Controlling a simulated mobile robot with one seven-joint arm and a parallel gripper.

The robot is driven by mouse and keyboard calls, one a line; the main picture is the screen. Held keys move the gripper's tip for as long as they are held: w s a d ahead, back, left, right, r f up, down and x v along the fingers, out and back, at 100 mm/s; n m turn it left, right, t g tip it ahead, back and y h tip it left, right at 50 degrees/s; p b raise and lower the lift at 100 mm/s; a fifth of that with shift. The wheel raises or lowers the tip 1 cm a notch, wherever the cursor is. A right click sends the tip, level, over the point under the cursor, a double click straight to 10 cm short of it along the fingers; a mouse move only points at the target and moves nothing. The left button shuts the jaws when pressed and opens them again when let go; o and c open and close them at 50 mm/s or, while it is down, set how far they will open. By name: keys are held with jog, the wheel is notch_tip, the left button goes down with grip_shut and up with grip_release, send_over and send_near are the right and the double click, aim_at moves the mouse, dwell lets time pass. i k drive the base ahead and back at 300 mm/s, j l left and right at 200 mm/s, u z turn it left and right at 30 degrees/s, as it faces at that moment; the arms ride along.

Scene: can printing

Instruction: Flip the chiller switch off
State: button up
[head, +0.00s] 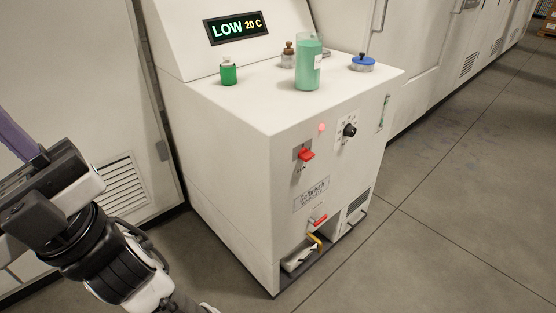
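The chiller (228,135) is a white cabinet in the middle of the head view. A red switch (306,155) sits on a small grey plate on the upper left of its front face. A small pinkish-red lamp (322,128) is above and right of the switch. My arm's dark end part is at the left edge, well left of the switch and apart from the chiller. The fingertips cannot be made out, nor whether anything is held.
A black knob (349,131) is right of the lamp. A red-handled valve (318,220) with a yellow spout is low on the front. A green-filled container (308,70), a green bottle (228,73) and a blue-capped reservoir (362,63) stand on top. The floor (440,220) at right is clear.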

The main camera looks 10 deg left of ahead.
aim_at(305, 155)
jog(key=i+l+z, duration=0.4)
jog(key=i+l, duration=0.3)
